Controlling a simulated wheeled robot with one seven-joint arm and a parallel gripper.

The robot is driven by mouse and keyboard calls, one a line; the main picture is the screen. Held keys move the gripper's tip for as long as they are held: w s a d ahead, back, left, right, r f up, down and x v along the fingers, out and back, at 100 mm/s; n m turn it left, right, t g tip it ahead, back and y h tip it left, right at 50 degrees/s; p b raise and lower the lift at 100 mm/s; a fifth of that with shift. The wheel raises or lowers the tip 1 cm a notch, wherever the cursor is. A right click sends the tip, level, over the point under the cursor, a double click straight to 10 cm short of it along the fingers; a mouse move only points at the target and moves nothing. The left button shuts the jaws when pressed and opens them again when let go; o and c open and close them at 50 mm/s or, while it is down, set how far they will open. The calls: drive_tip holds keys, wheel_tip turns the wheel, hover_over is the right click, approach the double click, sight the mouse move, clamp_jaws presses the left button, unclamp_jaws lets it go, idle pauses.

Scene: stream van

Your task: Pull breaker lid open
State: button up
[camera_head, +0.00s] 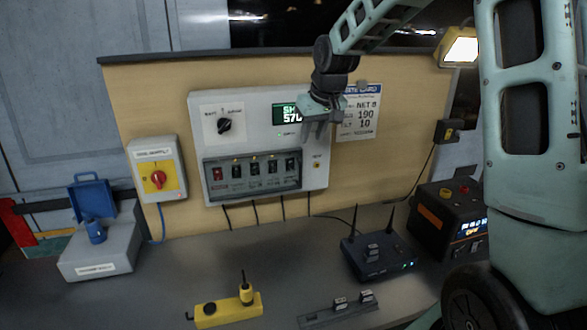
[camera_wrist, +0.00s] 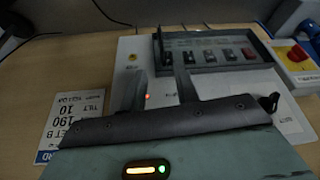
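The breaker box (camera_head: 252,192) is a dark framed compartment low on the white panel, with a row of several breaker switches behind its front, one of them red. It also shows upside down in the wrist view (camera_wrist: 215,71). Its lid looks down over the switches, though its clear part is hard to make out. My gripper (camera_head: 318,134) is in front of the panel's upper right, above and right of the breaker box. In the wrist view its two fingers (camera_wrist: 160,92) stand apart with nothing between them. No contact with the lid shows.
The white panel (camera_head: 313,185) also carries a rotary knob (camera_head: 224,125) and a green display (camera_head: 287,114). A router (camera_head: 375,262) and yellow tool (camera_head: 228,310) are on the bench.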

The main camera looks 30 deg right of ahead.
sight(300, 183)
drive_tip(key=p+x, duration=0.3)
drive_tip(key=x, duration=1.3)
drive_tip(key=shift+s+a, duration=0.1)
drive_tip(key=shift+s, duration=0.05)
drive_tip(key=shift+c, duration=0.3)
clamp_jaws()
